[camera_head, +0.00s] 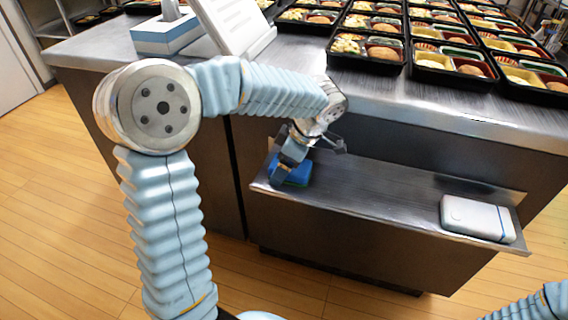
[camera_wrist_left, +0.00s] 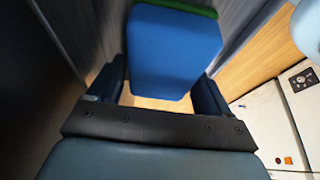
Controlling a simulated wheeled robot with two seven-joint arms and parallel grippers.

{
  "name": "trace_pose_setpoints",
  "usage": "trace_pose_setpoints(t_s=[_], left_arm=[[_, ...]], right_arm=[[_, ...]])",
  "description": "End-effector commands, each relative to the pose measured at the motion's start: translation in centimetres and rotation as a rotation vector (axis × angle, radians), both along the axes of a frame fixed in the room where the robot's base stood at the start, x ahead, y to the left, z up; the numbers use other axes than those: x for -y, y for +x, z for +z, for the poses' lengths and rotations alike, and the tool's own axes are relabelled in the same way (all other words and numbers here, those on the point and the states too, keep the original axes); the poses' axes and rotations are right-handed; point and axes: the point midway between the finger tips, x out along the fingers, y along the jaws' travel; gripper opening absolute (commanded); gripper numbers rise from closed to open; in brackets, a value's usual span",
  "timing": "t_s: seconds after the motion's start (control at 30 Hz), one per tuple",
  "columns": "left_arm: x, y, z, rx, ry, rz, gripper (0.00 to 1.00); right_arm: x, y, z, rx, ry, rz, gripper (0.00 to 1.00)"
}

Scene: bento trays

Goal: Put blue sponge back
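The blue sponge (camera_head: 299,173) is at the left end of the low metal shelf (camera_head: 375,197), partly hidden by my left gripper (camera_head: 284,172). In the left wrist view the sponge (camera_wrist_left: 174,50) shows a large blue face with a green layer along its far edge. It sits between the two dark fingers of my left gripper (camera_wrist_left: 165,88), which meet its sides. The gripper is shut on it. I cannot tell whether the sponge touches the shelf. My right gripper is out of view; only part of that arm shows at the lower right.
A white box-shaped device (camera_head: 477,218) lies on the right end of the shelf. Above it, the steel counter (camera_head: 450,108) carries several bento trays (camera_head: 367,52). A tissue box (camera_head: 163,34) and a white stand (camera_head: 232,30) are at the counter's left. The shelf's middle is clear.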

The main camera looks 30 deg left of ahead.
Motion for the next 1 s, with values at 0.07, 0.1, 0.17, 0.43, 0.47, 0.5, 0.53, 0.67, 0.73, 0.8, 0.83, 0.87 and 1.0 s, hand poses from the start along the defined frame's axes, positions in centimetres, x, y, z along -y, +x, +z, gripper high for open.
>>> trace_pose_setpoints(t_s=[0.07, 0.1, 0.17, 0.43, 0.47, 0.5, 0.53, 0.67, 0.73, 0.8, 0.83, 0.87, 1.0], left_arm=[[0.0, 0.0, 0.1, 0.0, 0.0, 0.0, 0.93], [0.0, 0.0, 0.1, 0.0, 0.0, 0.0, 0.95], [0.0, 0.0, 0.1, 0.0, 0.0, 0.0, 0.95], [0.0, 0.0, 0.5, 0.0, 0.0, 0.0, 0.95], [0.0, 0.0, 0.7, 0.0, 0.0, 0.0, 0.95], [0.3, 0.1, 1.0, 0.002, 0.001, 0.0, 0.95], [0.4, 0.2, 1.5, 0.003, 0.001, 0.0, 0.95], [1.6, 0.5, 4.2, 0.006, -0.001, -0.002, 0.95], [3.0, 0.8, 4.9, 0.001, -0.001, -0.007, 0.95], [5.1, 1.2, 4.7, -0.001, 0.0, -0.008, 0.95], [5.9, 1.4, 4.7, -0.002, 0.001, -0.007, 0.95], [6.7, 1.6, 4.8, -0.001, 0.0, -0.007, 0.95], [10.0, 2.4, 4.8, -0.001, 0.0, -0.004, 0.95]], right_arm=[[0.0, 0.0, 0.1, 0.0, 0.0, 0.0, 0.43], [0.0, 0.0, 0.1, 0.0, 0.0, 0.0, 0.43], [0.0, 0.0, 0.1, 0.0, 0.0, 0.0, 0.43], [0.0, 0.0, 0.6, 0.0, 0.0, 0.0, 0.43], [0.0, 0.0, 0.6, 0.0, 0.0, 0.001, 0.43], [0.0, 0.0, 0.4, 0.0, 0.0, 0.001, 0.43], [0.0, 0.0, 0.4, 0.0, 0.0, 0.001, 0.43], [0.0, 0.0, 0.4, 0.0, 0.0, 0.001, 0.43], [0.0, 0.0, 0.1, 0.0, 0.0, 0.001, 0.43], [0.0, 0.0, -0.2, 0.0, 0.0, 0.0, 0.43], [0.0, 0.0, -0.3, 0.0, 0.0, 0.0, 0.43], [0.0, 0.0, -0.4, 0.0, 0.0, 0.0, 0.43], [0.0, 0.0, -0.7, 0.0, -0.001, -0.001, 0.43]])
